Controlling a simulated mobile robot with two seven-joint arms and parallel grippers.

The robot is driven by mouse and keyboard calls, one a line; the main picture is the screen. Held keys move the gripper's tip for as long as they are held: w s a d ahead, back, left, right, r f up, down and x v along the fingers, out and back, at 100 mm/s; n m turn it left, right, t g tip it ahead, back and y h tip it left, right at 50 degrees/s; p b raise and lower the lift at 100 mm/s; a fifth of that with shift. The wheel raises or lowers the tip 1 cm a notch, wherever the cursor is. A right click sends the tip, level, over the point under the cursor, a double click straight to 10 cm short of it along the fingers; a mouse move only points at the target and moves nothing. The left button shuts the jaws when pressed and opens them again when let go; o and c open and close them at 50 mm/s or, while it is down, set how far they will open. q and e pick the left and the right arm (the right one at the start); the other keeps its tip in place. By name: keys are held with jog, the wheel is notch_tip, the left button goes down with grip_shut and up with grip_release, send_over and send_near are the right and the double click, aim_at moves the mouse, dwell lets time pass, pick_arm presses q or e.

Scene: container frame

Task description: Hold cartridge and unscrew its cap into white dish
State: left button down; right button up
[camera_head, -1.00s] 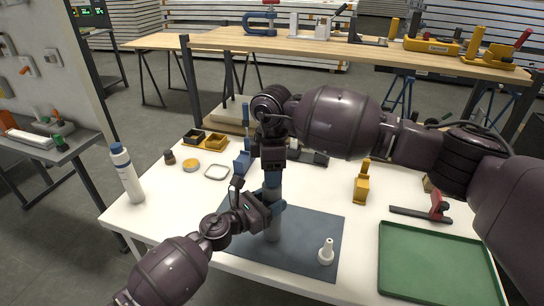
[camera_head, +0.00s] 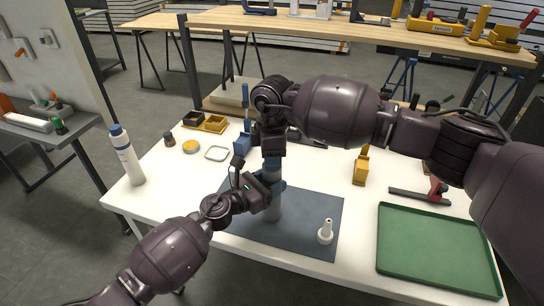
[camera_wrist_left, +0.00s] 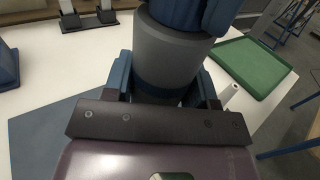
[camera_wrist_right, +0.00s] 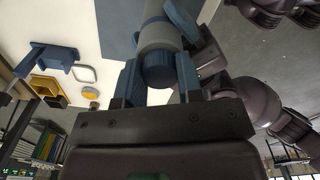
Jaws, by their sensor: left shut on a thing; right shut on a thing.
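The grey cartridge (camera_head: 273,207) stands upright on the dark blue mat. My left gripper (camera_head: 274,187) is shut around its body, which also shows between the blue fingers in the left wrist view (camera_wrist_left: 165,62). My right gripper (camera_wrist_right: 158,78) comes from above and is shut on the blue cap (camera_wrist_right: 158,66) at the cartridge's top. In the head view the cap is mostly hidden by the right gripper (camera_head: 272,163). I cannot tell whether the cap has turned. The small white dish (camera_head: 205,155) lies empty on the table behind and left of the cartridge; it also shows in the right wrist view (camera_wrist_right: 76,66).
A white nozzle (camera_head: 325,233) stands on the mat (camera_head: 300,245) at right. A green tray (camera_head: 440,285) fills the table's right front. A white bottle (camera_head: 127,158) stands at left. A yellow tin (camera_head: 190,147), a dark jar (camera_head: 169,139) and small bins (camera_head: 212,124) stand beyond the dish.

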jog(key=n, duration=0.7)
jog(key=shift+n, duration=0.3)
jog(key=n, duration=0.6)
jog(key=shift+n, duration=0.4)
jog(key=n, duration=0.6)
jog(key=shift+n, duration=0.4)
jog(key=n, duration=0.4)
jog(key=shift+r, duration=0.1)
jog(key=n, duration=2.8)
jog(key=shift+n, duration=0.3)
jog(key=shift+r, duration=0.45)
